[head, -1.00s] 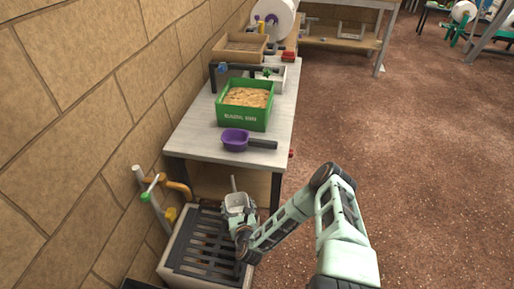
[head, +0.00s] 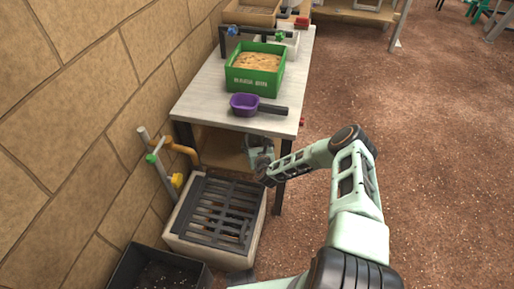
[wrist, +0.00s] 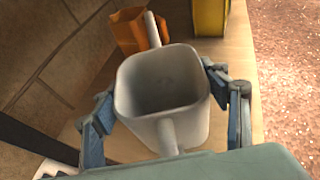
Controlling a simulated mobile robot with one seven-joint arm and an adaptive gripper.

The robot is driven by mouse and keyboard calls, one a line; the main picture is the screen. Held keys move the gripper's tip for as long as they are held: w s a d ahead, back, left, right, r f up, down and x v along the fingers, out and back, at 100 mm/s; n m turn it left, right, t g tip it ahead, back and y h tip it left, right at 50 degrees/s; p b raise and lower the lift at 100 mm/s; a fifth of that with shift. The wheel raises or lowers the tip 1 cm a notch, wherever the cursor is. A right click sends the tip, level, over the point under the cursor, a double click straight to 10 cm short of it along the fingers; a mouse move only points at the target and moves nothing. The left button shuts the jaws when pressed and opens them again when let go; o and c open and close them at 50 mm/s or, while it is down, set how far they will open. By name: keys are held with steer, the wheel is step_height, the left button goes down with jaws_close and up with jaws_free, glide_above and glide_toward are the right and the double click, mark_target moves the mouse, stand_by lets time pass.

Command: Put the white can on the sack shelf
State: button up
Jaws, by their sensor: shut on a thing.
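The white can (wrist: 168,84) has an open, roughly square top, a handle on the near side and a spout on the far side. In the wrist view my gripper (wrist: 163,95) has a finger on each side of it and is shut on it. The sack shelf (wrist: 238,70) is the wooden board behind and below the can; it shows in the head view under the table (head: 222,150). I cannot tell whether the can touches the shelf. In the head view my gripper (head: 259,152) is at the shelf's front right, and the can is hard to make out.
An orange sack (wrist: 130,32) and a yellow object (wrist: 210,15) stand on the shelf behind the can. A slatted grate box (head: 215,215) with pipes and a dark bin (head: 160,270) are in front. The tabletop (head: 200,100) holds a green bin (head: 255,70) and purple scoop (head: 245,104).

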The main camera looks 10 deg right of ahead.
mark_target(256, 143)
steer(key=shift+w+d, duration=0.15)
steer(key=shift+w, duration=0.15)
steer(key=f+b, duration=0.2)
steer(key=shift+w+d+f+b, duration=0.1)
steer(key=shift+w+f+b, duration=0.25)
steer(key=shift+f, duration=0.35)
steer(key=shift+f+b, duration=0.2)
steer(key=shift+b, duration=0.1)
steer(key=o, duration=1.1)
steer(key=shift+c, duration=0.2)
